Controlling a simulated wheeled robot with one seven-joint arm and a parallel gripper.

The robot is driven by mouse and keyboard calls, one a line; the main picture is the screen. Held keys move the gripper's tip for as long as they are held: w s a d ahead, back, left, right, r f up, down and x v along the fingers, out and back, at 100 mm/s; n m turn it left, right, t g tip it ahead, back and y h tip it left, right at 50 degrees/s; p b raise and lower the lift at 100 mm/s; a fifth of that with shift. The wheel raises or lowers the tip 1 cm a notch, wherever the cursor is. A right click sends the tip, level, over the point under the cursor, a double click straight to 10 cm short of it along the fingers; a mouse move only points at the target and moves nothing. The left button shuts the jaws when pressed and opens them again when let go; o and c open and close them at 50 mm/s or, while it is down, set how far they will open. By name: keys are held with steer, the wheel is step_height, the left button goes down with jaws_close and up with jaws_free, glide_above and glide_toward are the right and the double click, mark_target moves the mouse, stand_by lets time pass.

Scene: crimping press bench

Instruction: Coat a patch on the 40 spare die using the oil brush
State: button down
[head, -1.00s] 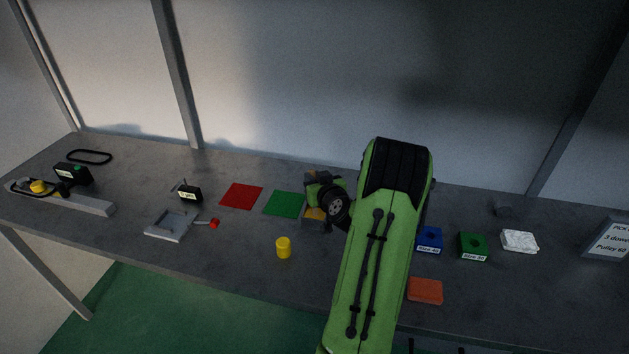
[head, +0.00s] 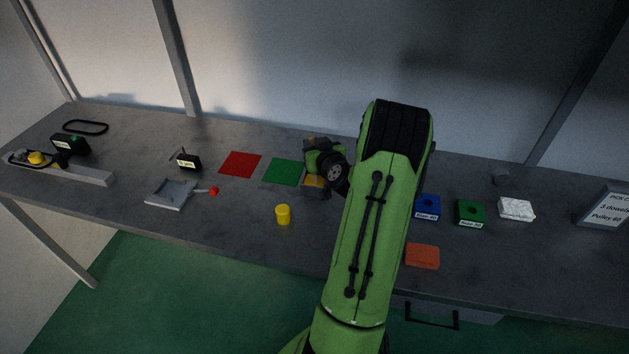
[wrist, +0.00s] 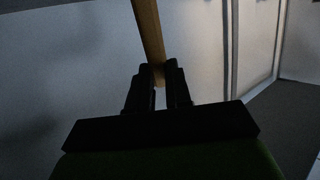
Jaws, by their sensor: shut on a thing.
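My gripper (wrist: 159,76) is shut on a wooden handle (wrist: 148,28) in the wrist view, which looks like the oil brush's; its bristles are out of that view. In the head view my arm hides the fingers, and the wrist is over the middle of the bench, near the green mat. The blue die (head: 427,208), whose small label seems to read size 40, sits on the bench just right of my arm. It is apart from my gripper. No coated patch can be made out on it.
A green die (head: 470,213), a white block (head: 516,209) and a sign (head: 604,208) stand to the right. An orange-red block (head: 422,256) lies near the front edge. A yellow cylinder (head: 283,214), red mat (head: 240,164) and green mat (head: 285,171) lie left of my arm.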

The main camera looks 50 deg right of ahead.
step_height(320, 180, up, 6)
steer(key=p, duration=0.3)
steer(key=shift+f, duration=0.1)
stand_by(0.4)
stand_by(0.6)
